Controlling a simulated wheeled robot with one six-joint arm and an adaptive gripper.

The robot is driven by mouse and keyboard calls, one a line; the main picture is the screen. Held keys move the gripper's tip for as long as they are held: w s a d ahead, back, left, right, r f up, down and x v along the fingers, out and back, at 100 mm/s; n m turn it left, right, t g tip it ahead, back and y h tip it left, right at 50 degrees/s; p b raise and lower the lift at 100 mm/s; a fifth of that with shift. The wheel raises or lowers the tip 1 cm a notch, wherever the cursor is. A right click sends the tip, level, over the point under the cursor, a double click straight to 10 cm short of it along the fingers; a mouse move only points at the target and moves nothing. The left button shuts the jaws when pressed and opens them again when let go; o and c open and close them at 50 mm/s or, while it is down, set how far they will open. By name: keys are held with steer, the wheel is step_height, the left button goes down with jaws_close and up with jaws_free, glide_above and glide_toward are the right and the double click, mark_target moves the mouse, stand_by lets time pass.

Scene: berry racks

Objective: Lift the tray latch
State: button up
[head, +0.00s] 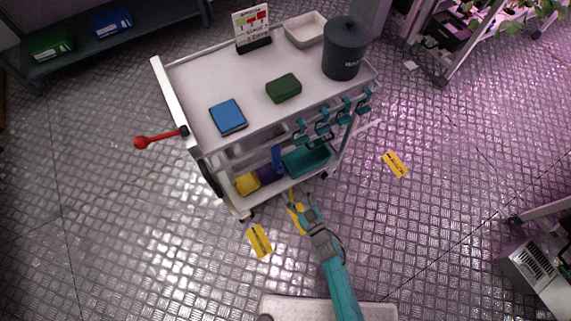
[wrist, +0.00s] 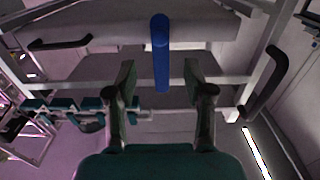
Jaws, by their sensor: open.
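A blue upright bar (wrist: 160,50), which looks like the tray latch, stands in front of a grey rail in the wrist view. In the head view a small blue piece (head: 277,157) at the cart's lower level appears to be the same part. My gripper (wrist: 160,76) is open, with one finger on each side of the bar's line. The bar's lower end shows between the fingertips, with gaps on both sides; I cannot tell how deep it is between them. In the head view my gripper (head: 299,197) is low at the cart's front side.
The white cart (head: 185,80) carries a dark bin (head: 345,48), a white tray (head: 305,29), a green box (head: 284,88) and a blue box (head: 228,117). A red lever (head: 160,138) sticks out left. Teal clips (head: 323,129) line its front edge. The floor around is mostly clear.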

mark_target(281, 172)
steer(key=x, duration=1)
steer(key=shift+w+a, duration=0.2)
jaws_close()
